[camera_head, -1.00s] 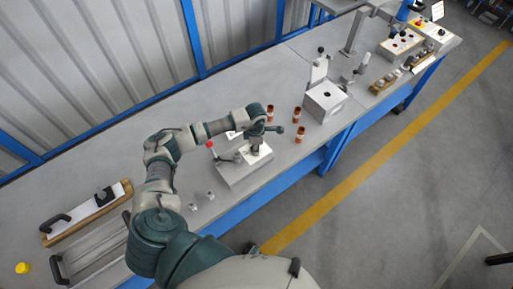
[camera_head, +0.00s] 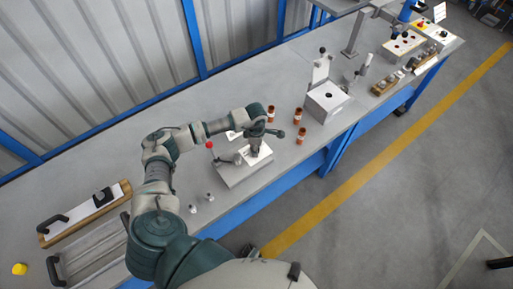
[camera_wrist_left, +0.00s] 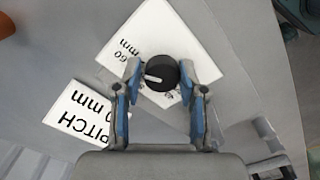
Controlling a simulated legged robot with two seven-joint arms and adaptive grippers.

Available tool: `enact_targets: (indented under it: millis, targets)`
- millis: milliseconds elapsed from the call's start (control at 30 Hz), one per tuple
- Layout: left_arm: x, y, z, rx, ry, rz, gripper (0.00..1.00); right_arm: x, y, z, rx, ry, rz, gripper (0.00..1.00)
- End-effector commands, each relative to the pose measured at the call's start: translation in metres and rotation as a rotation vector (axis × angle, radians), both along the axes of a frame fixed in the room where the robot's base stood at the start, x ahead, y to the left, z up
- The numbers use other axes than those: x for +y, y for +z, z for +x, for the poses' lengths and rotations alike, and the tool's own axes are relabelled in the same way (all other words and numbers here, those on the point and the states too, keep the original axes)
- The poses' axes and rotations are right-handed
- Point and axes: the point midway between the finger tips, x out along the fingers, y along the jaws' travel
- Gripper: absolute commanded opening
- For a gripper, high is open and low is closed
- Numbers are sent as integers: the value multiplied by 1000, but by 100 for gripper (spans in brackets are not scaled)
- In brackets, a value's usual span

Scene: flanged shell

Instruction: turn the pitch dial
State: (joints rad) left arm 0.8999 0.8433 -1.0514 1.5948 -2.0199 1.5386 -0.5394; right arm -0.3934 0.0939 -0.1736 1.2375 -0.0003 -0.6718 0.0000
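The pitch dial (camera_wrist_left: 161,72) is a round black knob with a pale pointer line on a white plate marked in mm (camera_wrist_left: 195,38). In the wrist view it sits between the two fingertips of my left gripper (camera_wrist_left: 159,76). The fingers are apart, one on each side of the dial, with a small gap visible at the left; contact is not clear. In the head view my left gripper (camera_head: 255,146) points down over the grey block (camera_head: 236,174), and hides the dial. A card reading PITCH (camera_wrist_left: 82,116) lies beside the plate. My right gripper is not in view.
A red-knobbed lever (camera_head: 210,145) stands at the block's left. Orange-brown cylinders (camera_head: 298,115) stand to the right, before a grey box fixture (camera_head: 325,101). Two small pegs (camera_head: 209,196) stand near the front edge.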

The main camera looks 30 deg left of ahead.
Motion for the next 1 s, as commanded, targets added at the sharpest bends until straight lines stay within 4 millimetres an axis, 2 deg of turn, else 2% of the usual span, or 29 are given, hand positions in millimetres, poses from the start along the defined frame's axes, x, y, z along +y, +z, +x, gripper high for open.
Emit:
enact_targets:
  millis: [67,333,467,567,800,1000]
  targets:
    - [0,1,0,-1,1,0,61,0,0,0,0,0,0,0]
    - [-1,0,0,2,0,-1,61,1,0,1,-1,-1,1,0]
    - [0,9,0,1,0,0,61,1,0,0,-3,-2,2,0]
    - [-1,26,1,-2,0,-1,61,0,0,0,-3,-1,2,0]
    - [1,80,1,-2,0,-1,61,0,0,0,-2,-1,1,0]
    - [1,110,1,1,1,-2,61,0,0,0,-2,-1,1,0]
